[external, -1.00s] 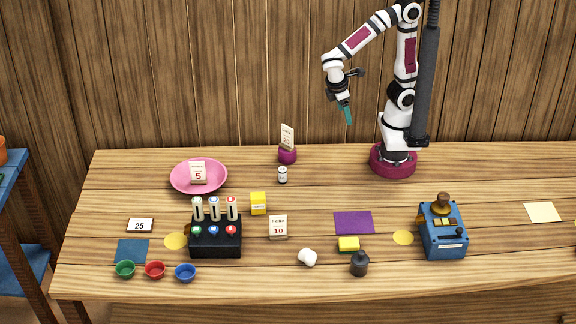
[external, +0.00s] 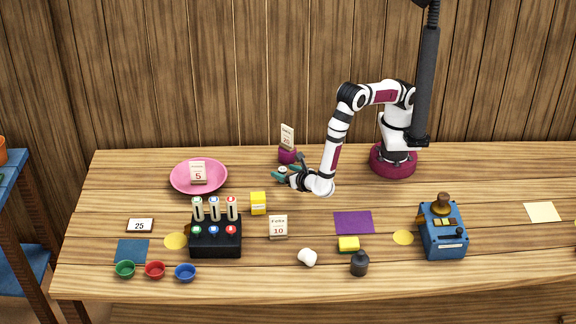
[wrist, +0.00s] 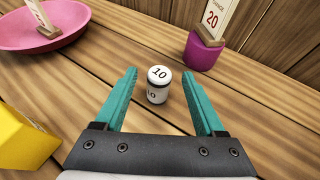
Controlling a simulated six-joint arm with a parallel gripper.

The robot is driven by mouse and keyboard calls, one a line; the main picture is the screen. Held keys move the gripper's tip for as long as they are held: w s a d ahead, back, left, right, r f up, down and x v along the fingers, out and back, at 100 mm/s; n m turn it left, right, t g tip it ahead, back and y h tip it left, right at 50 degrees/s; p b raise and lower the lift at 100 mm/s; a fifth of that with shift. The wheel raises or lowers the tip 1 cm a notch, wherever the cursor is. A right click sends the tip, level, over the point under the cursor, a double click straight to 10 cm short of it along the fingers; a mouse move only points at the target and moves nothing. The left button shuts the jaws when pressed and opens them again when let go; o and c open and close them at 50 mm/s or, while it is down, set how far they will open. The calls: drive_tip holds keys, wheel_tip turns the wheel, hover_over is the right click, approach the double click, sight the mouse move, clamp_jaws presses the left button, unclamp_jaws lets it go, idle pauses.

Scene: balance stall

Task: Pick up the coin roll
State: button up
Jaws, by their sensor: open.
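The coin roll (wrist: 158,88) is a small white upright cylinder with a dark band and the number 10 on top. In the wrist view it stands on the table between and just beyond the teal fingertips of my gripper (wrist: 160,82). The jaws are open, and no finger visibly touches the roll. In the external view my gripper (external: 282,174) is low over the table at the roll's spot and hides the roll.
A magenta block with a 20 card (wrist: 204,50) stands close behind, to the right. A pink dish (wrist: 48,26) is at the left, and a yellow box (wrist: 22,138) is near the left finger. The black coin-tube stand (external: 216,238) stands farther forward.

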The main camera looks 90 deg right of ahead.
drive_tip(key=x, duration=0.5)
drive_tip(key=shift+a+f, duration=0.1)
drive_tip(key=shift+f, duration=0.2)
clamp_jaws()
